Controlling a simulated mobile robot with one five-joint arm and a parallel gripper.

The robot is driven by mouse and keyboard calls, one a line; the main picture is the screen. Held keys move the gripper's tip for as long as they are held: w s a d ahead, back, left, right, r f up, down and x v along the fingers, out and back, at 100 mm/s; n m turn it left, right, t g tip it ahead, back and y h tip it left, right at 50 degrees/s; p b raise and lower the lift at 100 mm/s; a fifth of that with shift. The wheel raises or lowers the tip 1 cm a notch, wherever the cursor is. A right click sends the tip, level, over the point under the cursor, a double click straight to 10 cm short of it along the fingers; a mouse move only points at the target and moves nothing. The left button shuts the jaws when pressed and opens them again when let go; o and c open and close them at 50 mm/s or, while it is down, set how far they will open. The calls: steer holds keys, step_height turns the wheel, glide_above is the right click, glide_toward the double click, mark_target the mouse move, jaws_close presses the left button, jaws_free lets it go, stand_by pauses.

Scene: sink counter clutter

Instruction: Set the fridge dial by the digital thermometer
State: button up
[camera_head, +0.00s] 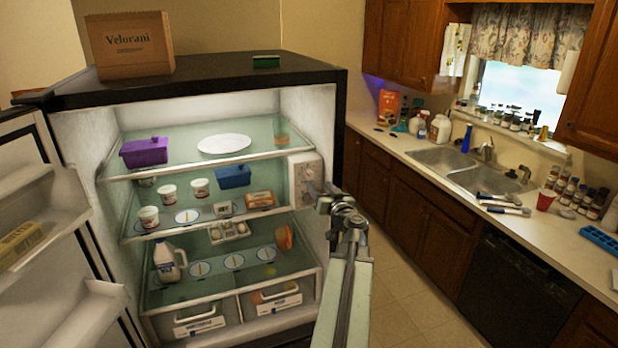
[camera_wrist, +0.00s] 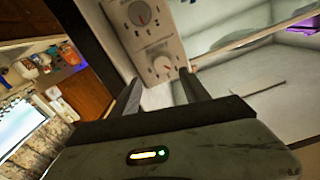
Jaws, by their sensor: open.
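The white fridge control panel (camera_head: 306,180) is on the right inner wall of the open fridge. In the wrist view it carries two round dials, an upper one (camera_wrist: 139,14) with a red mark and a lower one (camera_wrist: 162,65), also with a red mark. My gripper (camera_head: 323,198) is just right of the panel. In the wrist view my gripper (camera_wrist: 160,90) is open, its fingers either side of and just short of the lower dial; contact cannot be told. A small white box (camera_head: 222,209) on the middle shelf may be the digital thermometer; no reading is legible.
The fridge door (camera_head: 25,235) stands open at the left. Shelves hold a purple container (camera_head: 145,152), a blue container (camera_head: 233,176), several white tubs and a milk jug (camera_head: 169,262). A sink counter (camera_head: 400,142) with clutter is at the right, floor between.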

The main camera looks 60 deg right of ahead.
mark_target(311, 176)
steer(key=x, duration=0.7)
steer(key=shift+w+a, duration=0.1)
steer(key=shift+w, duration=0.1)
jaws_close()
steer(key=shift+s, duration=0.1)
